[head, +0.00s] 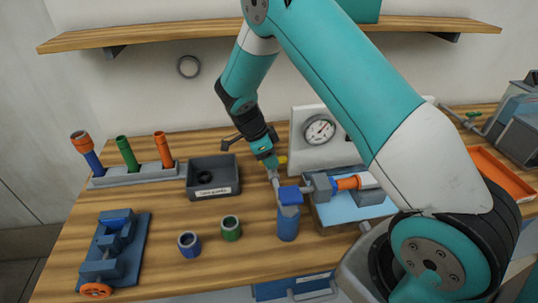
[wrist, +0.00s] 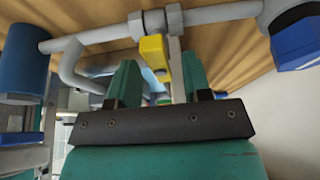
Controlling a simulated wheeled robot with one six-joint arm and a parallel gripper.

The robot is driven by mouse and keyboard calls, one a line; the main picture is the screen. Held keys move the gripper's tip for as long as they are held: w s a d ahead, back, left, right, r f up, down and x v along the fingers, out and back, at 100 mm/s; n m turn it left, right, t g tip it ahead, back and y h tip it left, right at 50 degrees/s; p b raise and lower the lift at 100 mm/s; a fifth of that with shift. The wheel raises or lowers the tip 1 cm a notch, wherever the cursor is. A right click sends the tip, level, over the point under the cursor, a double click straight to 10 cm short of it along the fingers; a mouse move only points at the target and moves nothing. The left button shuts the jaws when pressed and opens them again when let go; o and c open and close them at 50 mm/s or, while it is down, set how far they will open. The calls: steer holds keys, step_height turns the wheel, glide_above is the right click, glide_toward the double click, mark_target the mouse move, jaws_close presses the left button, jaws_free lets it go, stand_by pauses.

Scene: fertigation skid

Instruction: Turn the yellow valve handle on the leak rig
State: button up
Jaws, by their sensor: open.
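The yellow valve handle (wrist: 153,48) sits on the grey pipe (wrist: 105,34) of the leak rig in the wrist view. In the head view only a small part of the handle (head: 282,160) shows beside my gripper (head: 268,164). My gripper (wrist: 160,82) is open, its two green fingers pointing at the pipe. The handle lies ahead of the gap between the fingers, nearer the left finger. I cannot tell whether a finger touches it. A blue cylinder (head: 288,222) stands at the rig's near end.
A gauge panel (head: 317,135) stands behind the rig. To the right are a blue vise-like fixture (head: 320,186) with an orange fitting and an orange tray (head: 502,172). A dark bin (head: 226,168) and small blue (head: 190,246) and green (head: 231,230) cups are left.

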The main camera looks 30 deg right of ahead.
steer(key=shift+c, duration=0.3)
jaws_close()
steer(key=shift+n, duration=0.3)
steer(key=n+t+b, duration=0.1)
steer(key=n+b, duration=0.1)
steer(key=n, duration=0.1)
steer(key=shift+s+n+t+h+b, duration=0.15)
steer(key=shift+n+t+h+b, duration=0.15)
steer(key=shift+t+b, duration=0.1)
steer(key=n+t+b, duration=0.1)
steer(key=n, duration=0.1)
steer(key=n+b, duration=0.1)
steer(key=n, duration=0.1)
steer(key=shift+s+n+t, duration=0.2)
steer(key=shift+n+t, duration=0.1)
steer(key=shift+t, duration=0.1)
steer(key=n, duration=0.2)
steer(key=n+t+y+b, duration=0.1)
steer(key=n, duration=0.1)
steer(key=shift+s+d+n+b, duration=0.15)
steer(key=shift+n+b, duration=0.15)
steer(key=shift+s+d+r+n+t+y+b, duration=0.15)
steer(key=shift+n+t+y, duration=0.25)
steer(key=shift+n, duration=0.7)
steer(key=shift+w+d+n+t+y+b, duration=0.1)
steer(key=shift+n+t+y+b, duration=0.3)
steer(key=shift+n, duration=0.7)
steer(key=shift+a, duration=0.1)
